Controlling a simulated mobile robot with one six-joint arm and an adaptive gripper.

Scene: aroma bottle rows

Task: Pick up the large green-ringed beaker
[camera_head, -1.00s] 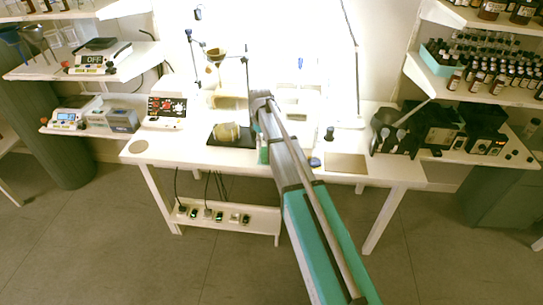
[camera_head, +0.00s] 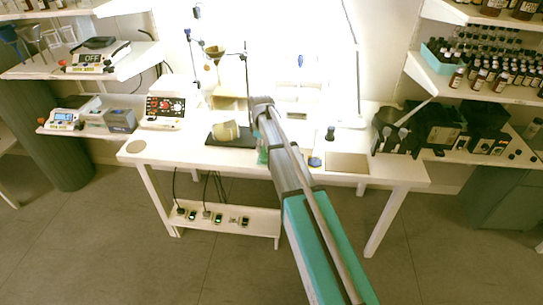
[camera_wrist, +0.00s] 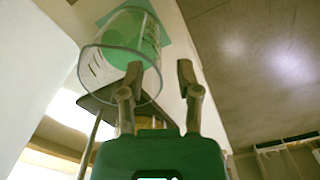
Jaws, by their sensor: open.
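The large beaker (camera_wrist: 95,68) shows in the wrist view at upper left as a clear glass vessel with dark graduation marks and green at its far end. My gripper (camera_wrist: 160,72) is open and empty. Its left finger overlaps the beaker's near rim in the picture; I cannot tell if they touch. The right finger is clear of the beaker. In the head view my arm reaches over the white table and hides most of the gripper area; a small greenish glass shape (camera_head: 262,156) shows just left of the arm.
A tilted cream-coloured container (camera_head: 224,131) rests on a black plate left of my arm. A small dark bottle (camera_head: 330,133) and a blue round item (camera_head: 315,162) are to the right. A control box (camera_head: 165,108) stands at the table's left. The table's front right is mostly clear.

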